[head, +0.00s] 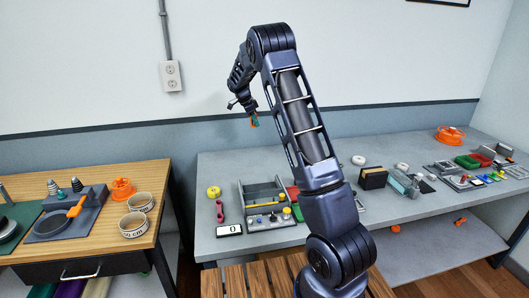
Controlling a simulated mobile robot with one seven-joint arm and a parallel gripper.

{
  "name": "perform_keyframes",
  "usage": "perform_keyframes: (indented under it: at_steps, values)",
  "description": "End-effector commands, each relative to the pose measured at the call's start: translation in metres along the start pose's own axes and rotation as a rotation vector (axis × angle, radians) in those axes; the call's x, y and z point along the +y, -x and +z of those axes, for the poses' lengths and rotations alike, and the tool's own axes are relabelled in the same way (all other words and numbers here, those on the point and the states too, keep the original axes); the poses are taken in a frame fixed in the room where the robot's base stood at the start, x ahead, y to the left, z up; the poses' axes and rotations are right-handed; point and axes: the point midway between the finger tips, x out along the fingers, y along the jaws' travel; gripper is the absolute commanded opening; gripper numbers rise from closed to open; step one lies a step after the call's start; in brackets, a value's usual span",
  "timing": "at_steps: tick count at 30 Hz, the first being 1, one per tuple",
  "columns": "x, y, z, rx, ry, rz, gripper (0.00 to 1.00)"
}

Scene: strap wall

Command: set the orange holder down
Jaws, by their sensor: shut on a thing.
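My gripper (249,108) is high in front of the wall, above the back left part of the grey bench (225,165). It is shut on a small orange thing (254,122) with some teal or green on it, which hangs below the fingers, clear of the bench. This seems to be the orange holder; it is too small to tell its shape. Other orange things also show: an orange stand (122,189) on the wooden table at left and an orange stand (450,134) at the far right of the bench.
A grey divided tray (262,197), a yellow roll (214,192) and a white display (229,230) stand on the bench's left. Wooden table (150,175) at left holds bowls (134,225). Small parts crowd the right. Bare bench shows behind the grey tray.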

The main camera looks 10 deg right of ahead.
Motion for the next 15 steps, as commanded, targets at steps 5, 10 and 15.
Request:
perform_keyframes:
  at_steps: [5, 10, 15]
  values:
    - [0.003, -0.021, -0.055, 0.000, -0.022, 0.008, 0.02]
    - [0.007, -0.033, -0.085, 0.000, -0.032, 0.012, 0.02]
    - [0.008, -0.051, -0.086, 0.001, -0.033, 0.014, 0.02]
